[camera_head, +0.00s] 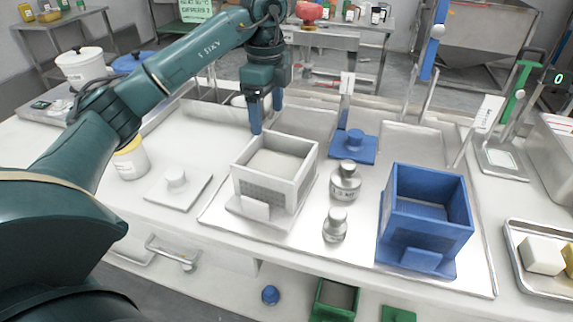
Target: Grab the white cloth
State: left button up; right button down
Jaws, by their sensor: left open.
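My left arm reaches in from the left, and my left gripper (266,113) points down above the back of the table, behind the white open-topped box (307,165). Its two blue fingers are apart, with nothing visible between them. A small pale object (238,101) lies just left of the fingers, partly hidden by my arm; I cannot tell whether it is the white cloth. No other thing is clearly a cloth. My right gripper is not in view.
A blue open-topped box (425,228) stands right of two metal weights (345,182). A white knobbed lid (177,182) lies at left, a blue knobbed lid (352,146) behind the weights. A yellow-lidded jar (130,160) stands near my arm. A metal tray (540,285) holds blocks at right.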

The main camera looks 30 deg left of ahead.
aim_at(270, 162)
pick_arm(q)
jog(key=f, duration=1.1)
jog(key=shift+s+d+f, duration=0.15)
jog(key=shift+s+f, duration=0.15)
jog(key=shift+f, duration=0.05)
jog(key=shift+c, duration=0.5)
jog(key=c, duration=0.6)
